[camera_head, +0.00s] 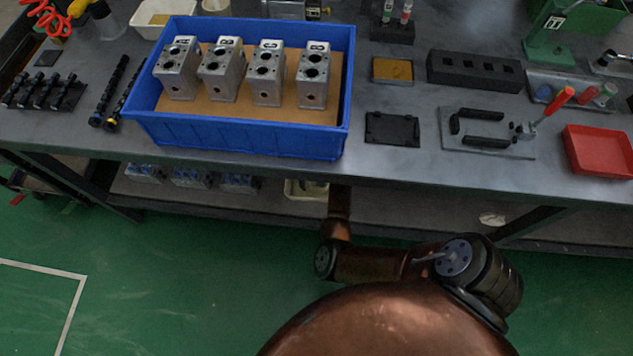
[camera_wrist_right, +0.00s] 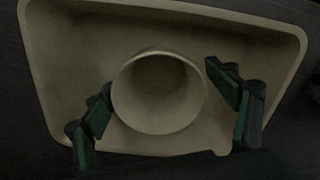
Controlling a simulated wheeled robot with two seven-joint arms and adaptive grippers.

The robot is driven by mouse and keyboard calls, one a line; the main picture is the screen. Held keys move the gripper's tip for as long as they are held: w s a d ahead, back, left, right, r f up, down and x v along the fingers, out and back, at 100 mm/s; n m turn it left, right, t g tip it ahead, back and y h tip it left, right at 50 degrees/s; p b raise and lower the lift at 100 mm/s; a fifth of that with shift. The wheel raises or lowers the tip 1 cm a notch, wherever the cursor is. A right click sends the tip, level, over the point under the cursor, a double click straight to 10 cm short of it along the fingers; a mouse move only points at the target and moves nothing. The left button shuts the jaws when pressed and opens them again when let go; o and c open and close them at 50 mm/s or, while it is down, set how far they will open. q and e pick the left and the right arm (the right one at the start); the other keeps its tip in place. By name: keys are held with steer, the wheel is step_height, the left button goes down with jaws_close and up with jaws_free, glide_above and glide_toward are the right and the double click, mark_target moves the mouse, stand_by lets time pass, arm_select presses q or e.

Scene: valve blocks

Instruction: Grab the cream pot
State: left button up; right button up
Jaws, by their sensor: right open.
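The cream pot (camera_wrist_right: 158,92) shows in the right wrist view as a round, open-mouthed vessel seen from above. It stands inside a cream tray (camera_wrist_right: 52,50) with raised, rounded walls. My right gripper (camera_wrist_right: 158,76) is open, with its dark green and black fingers on the left and right sides of the pot. The left finger is close to the pot's wall; I cannot tell whether either finger touches it. In the head view my right arm reaches under the bench, and its gripper is hidden there. My left gripper is not in view.
In the head view the bench (camera_head: 395,168) overhangs the lower shelf (camera_head: 410,215). A light tray (camera_head: 293,190) shows partly on that shelf beside my arm. Several small parts (camera_head: 190,176) stand to its left. A blue bin (camera_head: 240,138) with metal valve blocks sits on top.

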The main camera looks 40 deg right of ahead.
steer(key=c, duration=1.4)
steer(key=shift+r, duration=0.15)
